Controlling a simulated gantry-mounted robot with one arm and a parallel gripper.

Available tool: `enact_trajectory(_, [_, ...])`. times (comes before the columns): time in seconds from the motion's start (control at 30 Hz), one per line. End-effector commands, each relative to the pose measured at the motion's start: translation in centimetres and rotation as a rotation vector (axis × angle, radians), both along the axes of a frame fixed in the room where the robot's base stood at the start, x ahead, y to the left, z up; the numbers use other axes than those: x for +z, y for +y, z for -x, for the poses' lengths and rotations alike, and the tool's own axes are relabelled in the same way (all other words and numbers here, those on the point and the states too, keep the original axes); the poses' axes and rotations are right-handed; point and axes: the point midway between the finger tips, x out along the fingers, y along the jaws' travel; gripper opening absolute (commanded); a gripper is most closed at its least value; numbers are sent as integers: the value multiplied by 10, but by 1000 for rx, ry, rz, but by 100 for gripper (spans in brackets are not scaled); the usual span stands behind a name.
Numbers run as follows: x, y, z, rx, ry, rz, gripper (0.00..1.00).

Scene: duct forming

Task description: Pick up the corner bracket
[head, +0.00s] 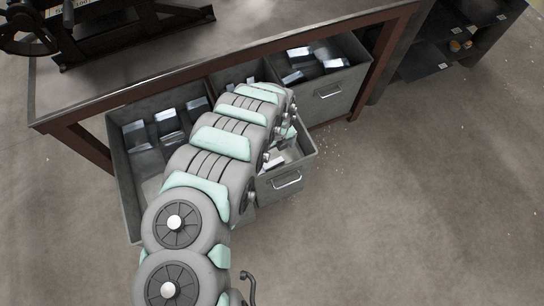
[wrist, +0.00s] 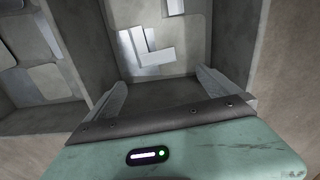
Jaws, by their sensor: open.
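A shiny L-shaped metal piece (wrist: 152,57), which looks like the corner bracket, lies on the floor of a grey drawer in the wrist view. My gripper (wrist: 160,88) is open, its two fingers spread wide with nothing between them. The fingers point into the drawer, with the metal piece beyond them and apart from them. In the head view my arm reaches into the middle drawer (head: 294,172) and hides most of its inside. A pale metal piece (head: 275,160) shows there beside the arm. The fingertips are hidden in the head view.
The left drawer (head: 126,190) and right drawer (head: 335,102) stand open with several metal pieces inside. Drawer walls rise close on both sides of my gripper. The workbench top (head: 215,55) overhangs the drawers. A dark shelf unit (head: 440,75) stands at right; the floor in front is clear.

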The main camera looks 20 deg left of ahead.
Motion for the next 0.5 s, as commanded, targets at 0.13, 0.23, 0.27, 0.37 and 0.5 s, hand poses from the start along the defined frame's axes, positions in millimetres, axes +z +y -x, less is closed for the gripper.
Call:
enact_trajectory(0.13, [-15, -2, 0, -2, 1, 2, 100])
enact_trajectory(0.23, [-31, -1, 0, 0, 1, 2, 100])
enact_trajectory(0.27, [-36, -1, 0, 1, 1, 1, 100])
enact_trajectory(0.37, [-52, -2, 1, -1, 1, 3, 100])
enact_trajectory(0.5, [-62, -1, 1, 1, 1, 2, 100])
